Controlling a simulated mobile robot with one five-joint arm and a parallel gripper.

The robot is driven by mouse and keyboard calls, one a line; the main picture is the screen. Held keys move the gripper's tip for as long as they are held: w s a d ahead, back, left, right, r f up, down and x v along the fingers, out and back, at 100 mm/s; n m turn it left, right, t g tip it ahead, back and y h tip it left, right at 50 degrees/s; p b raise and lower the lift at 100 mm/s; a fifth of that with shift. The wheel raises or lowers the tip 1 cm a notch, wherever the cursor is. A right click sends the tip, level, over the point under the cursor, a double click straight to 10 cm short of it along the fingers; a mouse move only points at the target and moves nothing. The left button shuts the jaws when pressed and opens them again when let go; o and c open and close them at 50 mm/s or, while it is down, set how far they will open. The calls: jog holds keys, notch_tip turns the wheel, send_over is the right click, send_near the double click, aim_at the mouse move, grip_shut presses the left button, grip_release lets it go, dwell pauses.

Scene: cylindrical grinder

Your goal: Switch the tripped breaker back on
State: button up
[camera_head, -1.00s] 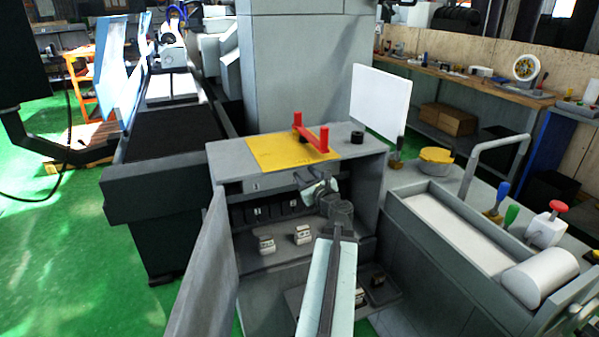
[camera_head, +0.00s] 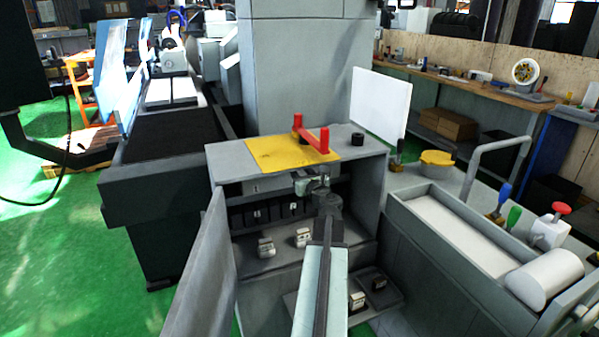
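A grey electrical cabinet (camera_head: 226,162) stands in the middle with its door (camera_head: 205,270) swung open at the left. Inside, a row of dark breakers (camera_head: 257,214) with small light levers runs along the back. Which one is tripped is too small to tell. My arm reaches up into the cabinet from the bottom. My gripper (camera_head: 308,184) is near the top of the opening, in front of the right part of the row. It hides some breakers there. Its fingers are too small and dark to show whether they are apart, or whether they touch a breaker.
A lower tray (camera_head: 393,299) holds more small parts. A yellow plate (camera_head: 262,152) with a red handle (camera_head: 322,141) and a black knob (camera_head: 357,139) are on the cabinet top. A grey machine trough (camera_head: 400,202) is at right.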

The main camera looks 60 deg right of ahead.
jog(key=shift+c, duration=0.4)
grip_shut()
jog(key=g+p, duration=0.1)
jog(key=p, duration=0.2)
jog(key=shift+w+r+y+p, duration=0.1)
jog(key=shift+r+y+p, duration=0.25)
jog(key=shift+y+p, duration=0.05)
jog(key=shift+o, duration=0.4)
grip_release()
